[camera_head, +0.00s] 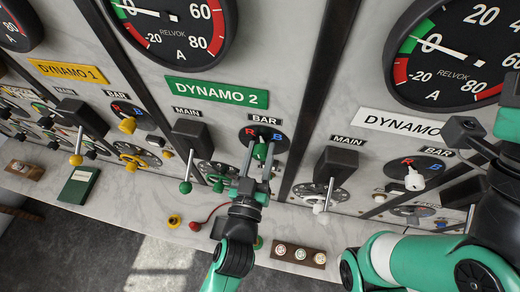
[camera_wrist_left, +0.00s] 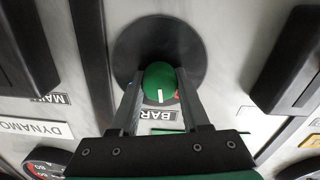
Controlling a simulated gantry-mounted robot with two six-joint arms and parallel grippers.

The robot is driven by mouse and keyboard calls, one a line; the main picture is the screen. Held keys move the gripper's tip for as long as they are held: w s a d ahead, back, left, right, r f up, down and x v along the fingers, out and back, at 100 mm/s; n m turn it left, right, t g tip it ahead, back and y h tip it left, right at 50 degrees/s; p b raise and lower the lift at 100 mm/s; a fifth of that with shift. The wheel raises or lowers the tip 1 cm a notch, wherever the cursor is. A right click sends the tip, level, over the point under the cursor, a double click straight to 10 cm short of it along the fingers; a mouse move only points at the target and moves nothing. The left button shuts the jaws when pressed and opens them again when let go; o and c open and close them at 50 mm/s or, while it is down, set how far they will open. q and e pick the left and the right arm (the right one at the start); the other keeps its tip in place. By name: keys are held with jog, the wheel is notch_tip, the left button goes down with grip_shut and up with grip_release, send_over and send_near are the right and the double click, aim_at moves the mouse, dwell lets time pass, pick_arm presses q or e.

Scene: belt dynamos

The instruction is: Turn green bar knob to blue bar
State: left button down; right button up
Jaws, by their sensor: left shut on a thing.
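The green bar knob (camera_head: 261,151) sits on a round black plate under the BAR label of the DYNAMO 2 panel. The plate carries a red R (camera_head: 250,131) and a blue B (camera_head: 278,137). My left gripper (camera_head: 258,166) reaches up from below and is shut on the knob. In the left wrist view the knob (camera_wrist_left: 160,80) sits between the two fingers, and its white mark points toward the BAR label.
A black MAIN switch box (camera_head: 191,136) with a green-tipped lever stands left of the knob. Another MAIN box (camera_head: 335,165) stands right. The DYNAMO 1 yellow knob (camera_head: 127,125) and a white bar knob (camera_head: 414,180) flank these. A lamp block (camera_head: 299,254) lies on the ledge below.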

pick_arm(q)
jog(key=m+p, duration=0.1)
jog(key=m, duration=0.4)
jog(key=shift+d+r+m, duration=0.1)
jog(key=shift+m, duration=0.2)
jog(key=m+p, duration=0.1)
jog(key=m, duration=0.4)
jog(key=shift+p, duration=0.4)
jog(key=shift+m, duration=0.3)
jog(key=shift+c, duration=1.9)
grip_release()
jog(key=shift+s+f, duration=0.15)
jog(key=shift+f, duration=0.05)
